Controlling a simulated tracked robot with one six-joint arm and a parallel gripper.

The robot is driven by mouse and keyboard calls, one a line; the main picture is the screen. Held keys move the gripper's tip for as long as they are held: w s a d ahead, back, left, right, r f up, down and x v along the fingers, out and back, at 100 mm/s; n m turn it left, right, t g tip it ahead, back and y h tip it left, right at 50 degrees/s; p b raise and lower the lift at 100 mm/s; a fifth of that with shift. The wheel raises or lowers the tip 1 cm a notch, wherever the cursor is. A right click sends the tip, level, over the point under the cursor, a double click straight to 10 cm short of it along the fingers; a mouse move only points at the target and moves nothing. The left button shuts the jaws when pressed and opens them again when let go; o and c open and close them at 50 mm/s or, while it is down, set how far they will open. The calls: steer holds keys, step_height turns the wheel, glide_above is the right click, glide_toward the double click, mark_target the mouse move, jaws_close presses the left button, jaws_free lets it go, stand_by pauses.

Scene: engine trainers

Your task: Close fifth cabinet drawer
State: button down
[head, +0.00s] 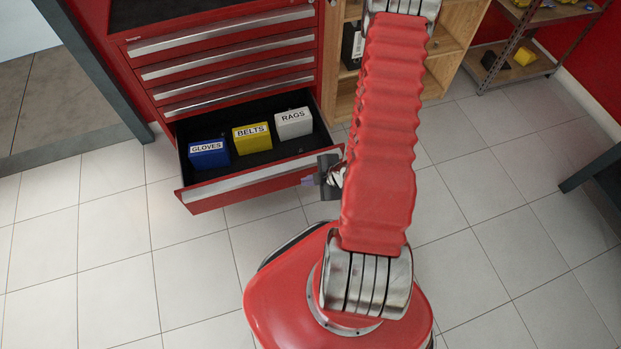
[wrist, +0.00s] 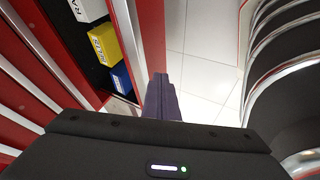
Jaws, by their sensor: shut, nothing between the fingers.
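The red tool cabinet (head: 222,20) stands at the upper left in the head view. Its fifth drawer (head: 262,185) is pulled well out, below several shut drawers. The drawer holds a blue GLOVES box (head: 208,154), a yellow BELTS box (head: 252,138) and a white RAGS box (head: 294,123). My gripper (head: 312,181) is shut and empty at the right end of the drawer front. In the wrist view the shut fingers (wrist: 160,96) lie beside the red drawer front (wrist: 142,45); I cannot tell whether they touch it. My arm hides part of the gripper.
A wooden shelf unit (head: 452,45) stands right of the cabinet, partly behind my arm. A metal rack (head: 508,72) with yellow items is at the upper right. A dark table edge (head: 592,170) is at the right. The tiled floor (head: 110,230) before the drawer is clear.

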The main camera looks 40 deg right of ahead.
steer(key=w+f, duration=0.6)
steer(key=w, duration=0.2)
steer(key=shift+a, duration=0.25)
